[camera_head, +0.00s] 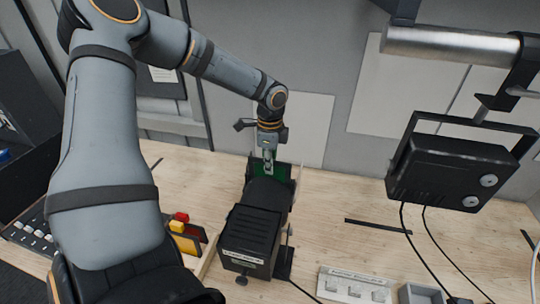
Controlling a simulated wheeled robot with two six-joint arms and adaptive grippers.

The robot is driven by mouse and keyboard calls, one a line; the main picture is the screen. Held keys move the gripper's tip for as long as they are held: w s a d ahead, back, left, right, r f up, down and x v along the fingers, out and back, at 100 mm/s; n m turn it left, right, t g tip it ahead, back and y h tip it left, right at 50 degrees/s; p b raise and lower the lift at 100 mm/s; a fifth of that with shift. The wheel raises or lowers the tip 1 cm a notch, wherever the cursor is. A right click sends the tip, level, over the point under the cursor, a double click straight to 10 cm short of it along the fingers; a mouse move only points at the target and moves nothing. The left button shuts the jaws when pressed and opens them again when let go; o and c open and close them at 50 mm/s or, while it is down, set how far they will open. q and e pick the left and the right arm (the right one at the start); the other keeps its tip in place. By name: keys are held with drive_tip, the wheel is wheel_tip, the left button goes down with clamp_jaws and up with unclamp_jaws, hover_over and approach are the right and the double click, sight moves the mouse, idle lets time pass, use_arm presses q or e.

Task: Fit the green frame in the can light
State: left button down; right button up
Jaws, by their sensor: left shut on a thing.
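The can light (250,233) is a black lamp body with a ribbed rear housing. It lies on the wooden bench near the middle of the head view, with its front end pointing away from me. My left gripper (268,162) reaches down at that front end and is shut on the green frame (283,170). The green frame is upright at the far end of the can light, partly hidden behind the gripper and the lamp body. I cannot tell how deep it sits in the holder. My right gripper is out of view.
A rack on the left holds a red frame (181,217) and a yellow frame (184,242). A black floodlight (455,170) hangs from a silver bar (450,46) on the right. A labelled panel (355,287) lies in front. The bench (345,200) right of the can light is mostly clear.

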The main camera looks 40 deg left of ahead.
use_arm(q)
drive_tip(key=shift+f+b, duration=0.5)
drive_tip(key=shift+f, duration=0.3)
drive_tip(key=c, duration=1.3)
unclamp_jaws()
drive_tip(key=shift+r, duration=0.1)
wheel_tip(320, 180, up, 12)
drive_tip(key=shift+f, duration=0.1)
